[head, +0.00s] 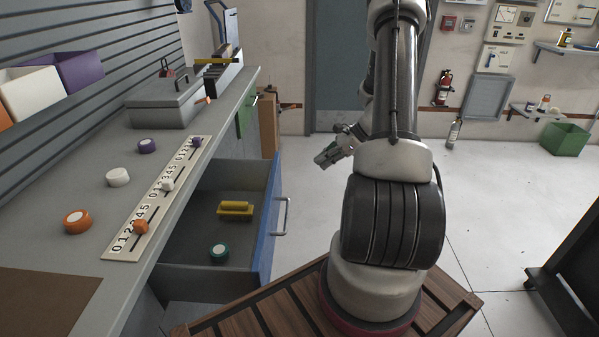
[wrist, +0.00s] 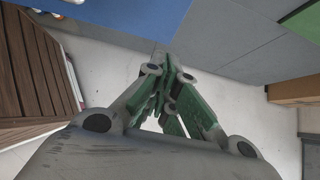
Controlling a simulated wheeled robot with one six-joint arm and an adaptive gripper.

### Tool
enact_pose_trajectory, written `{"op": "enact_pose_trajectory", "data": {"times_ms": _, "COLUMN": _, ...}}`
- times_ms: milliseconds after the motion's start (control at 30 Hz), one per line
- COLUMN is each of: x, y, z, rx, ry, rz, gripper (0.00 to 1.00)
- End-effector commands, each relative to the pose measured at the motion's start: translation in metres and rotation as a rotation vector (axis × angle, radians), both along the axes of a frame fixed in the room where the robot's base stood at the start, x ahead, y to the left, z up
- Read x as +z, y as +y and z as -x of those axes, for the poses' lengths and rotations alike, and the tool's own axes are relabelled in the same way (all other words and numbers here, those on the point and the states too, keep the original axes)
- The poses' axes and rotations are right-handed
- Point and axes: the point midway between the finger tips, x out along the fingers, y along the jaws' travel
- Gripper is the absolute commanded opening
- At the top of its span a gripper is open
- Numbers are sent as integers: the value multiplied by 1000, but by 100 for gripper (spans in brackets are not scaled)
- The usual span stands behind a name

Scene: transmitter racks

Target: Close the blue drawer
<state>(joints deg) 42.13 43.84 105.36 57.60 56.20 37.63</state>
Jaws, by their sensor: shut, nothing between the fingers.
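The blue drawer (head: 267,215) is pulled out from the grey workbench in the head view. Its blue front faces right and carries a metal bar handle (head: 284,216). Inside lie a yellow brush-like object (head: 235,209) and a teal round knob (head: 219,253). My gripper (head: 325,160) is to the right of the drawer and beyond its handle, apart from it, with its fingers together and empty. In the wrist view the green fingers (wrist: 172,75) meet, and a blue panel (wrist: 130,18), likely the drawer front, shows at the top.
The workbench top holds a grey case (head: 165,103), a number strip with sliders (head: 160,195) and several round knobs. A wooden slatted platform (head: 260,318) lies under my arm. A dark cart (head: 570,265) stands at the right. The floor between is clear.

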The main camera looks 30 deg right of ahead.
Motion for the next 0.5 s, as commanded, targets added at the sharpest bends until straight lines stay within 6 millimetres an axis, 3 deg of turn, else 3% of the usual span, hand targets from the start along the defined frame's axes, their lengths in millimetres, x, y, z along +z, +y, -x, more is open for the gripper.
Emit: {"op": "enact_pose_trajectory", "data": {"times_ms": 500, "x": -67, "y": 57, "z": -36, "rx": 6, "ry": 3, "rz": 0, "gripper": 0}}
